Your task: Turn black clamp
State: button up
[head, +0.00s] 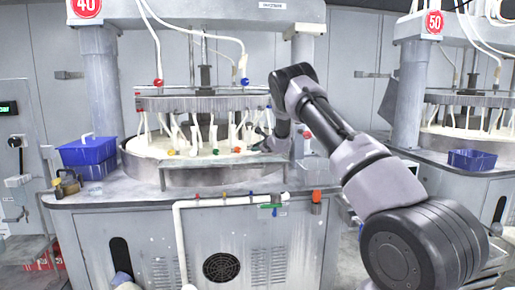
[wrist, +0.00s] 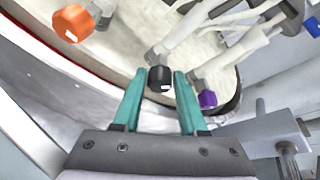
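The black clamp (wrist: 160,82) is a small dark knob at the end of a pale hose in the wrist view. My gripper (wrist: 160,76) has two teal fingers, spread apart, with the black clamp between their tips. A gap shows beside the clamp, mostly on the left, though I cannot tell whether the right finger touches it. In the head view my gripper (head: 262,141) is at the right side of the round machine, small and partly hidden by my arm. I cannot make out the black clamp there.
An orange clamp (wrist: 73,24) is left of my gripper, and a purple clamp (wrist: 207,99) is close beside the right finger. Pale hoses hang over the white platen (head: 160,146). A metal fitting (wrist: 280,140) stands at right. A blue bin (head: 88,152) sits on the left counter.

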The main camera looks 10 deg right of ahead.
jog(key=shift+o, duration=1.2)
jog(key=s+d+r+m+g+y, duration=0.1)
jog(key=s+d+r+m+y, duration=0.25)
jog(key=s, duration=0.55)
jog(key=s+a+r+n+g, duration=0.3)
jog(key=s+r+n, duration=0.6)
jog(key=s+r, duration=0.7)
jog(key=shift+s+a+g, duration=0.15)
jog(key=shift+s+g, duration=0.15)
jog(key=shift+s, duration=0.5)
jog(key=shift+f, duration=0.1)
